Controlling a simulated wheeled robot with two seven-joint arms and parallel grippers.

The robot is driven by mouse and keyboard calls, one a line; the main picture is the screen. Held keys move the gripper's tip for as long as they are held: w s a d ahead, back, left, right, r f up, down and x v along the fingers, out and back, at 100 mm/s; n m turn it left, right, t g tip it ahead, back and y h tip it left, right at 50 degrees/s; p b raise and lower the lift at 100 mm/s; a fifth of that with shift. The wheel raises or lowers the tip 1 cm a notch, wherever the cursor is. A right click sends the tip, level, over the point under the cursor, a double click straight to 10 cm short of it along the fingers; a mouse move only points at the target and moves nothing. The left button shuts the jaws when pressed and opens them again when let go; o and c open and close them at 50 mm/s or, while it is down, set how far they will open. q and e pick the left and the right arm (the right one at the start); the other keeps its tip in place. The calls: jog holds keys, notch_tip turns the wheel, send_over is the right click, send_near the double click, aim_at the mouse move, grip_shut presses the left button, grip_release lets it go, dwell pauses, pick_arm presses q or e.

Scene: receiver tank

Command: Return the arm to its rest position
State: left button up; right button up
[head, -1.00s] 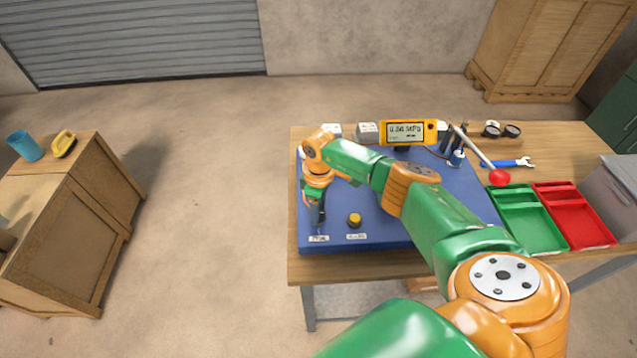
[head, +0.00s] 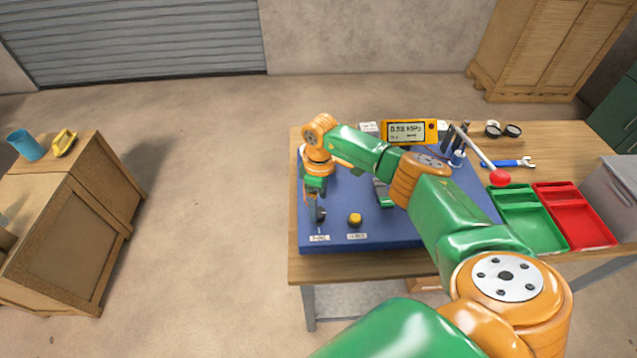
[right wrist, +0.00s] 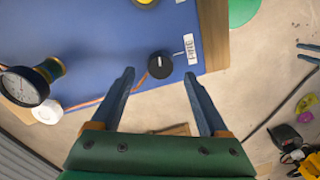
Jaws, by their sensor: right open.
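My right arm reaches over the blue panel (head: 385,228) on the wooden table. My right gripper (head: 316,212) points down above the panel's front left corner. In the right wrist view my right gripper (right wrist: 158,85) is open, with nothing between its fingers. A black knob (right wrist: 160,64) with a white mark lies just beyond the fingertips, apart from them, beside a white label (right wrist: 191,49). A yellow button (head: 355,220) sits to the right of the gripper. An orange display (head: 409,132) stands at the back; its digits are small. My left gripper is not in view.
A lever with a red ball (head: 499,178) rises at the panel's right. A green tray (head: 530,222), a red tray (head: 577,215) and a blue wrench (head: 508,163) are on the table's right. A gauge (right wrist: 25,86) shows in the wrist view.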

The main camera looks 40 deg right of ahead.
notch_tip(320, 180, up, 4)
jog(key=shift+f, duration=0.1)
